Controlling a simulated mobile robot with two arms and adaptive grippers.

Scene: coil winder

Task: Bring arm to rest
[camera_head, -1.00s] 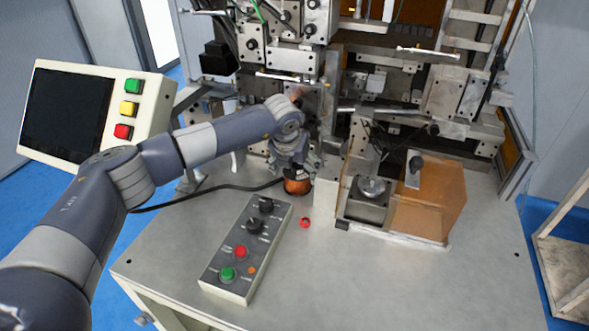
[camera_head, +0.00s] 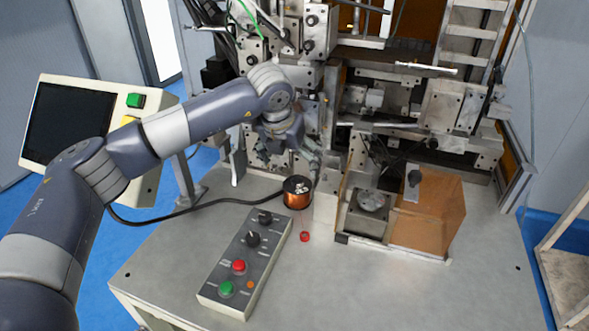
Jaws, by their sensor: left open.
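My left arm reaches in from the left over the table (camera_head: 420,290). My left gripper (camera_head: 290,162) points down in front of the coil winder (camera_head: 300,75). It is open and empty, with its fingers partly hard to make out against the machine. A copper coil (camera_head: 297,193) stands on the table below the gripper, apart from it. My right gripper is not in view.
A control box (camera_head: 245,262) with knobs and buttons lies on the table, a small red ring (camera_head: 305,236) beside it. A screen panel (camera_head: 68,122) stands left, partly behind my arm. An orange guard (camera_head: 430,212) stands right. The front right tabletop is clear.

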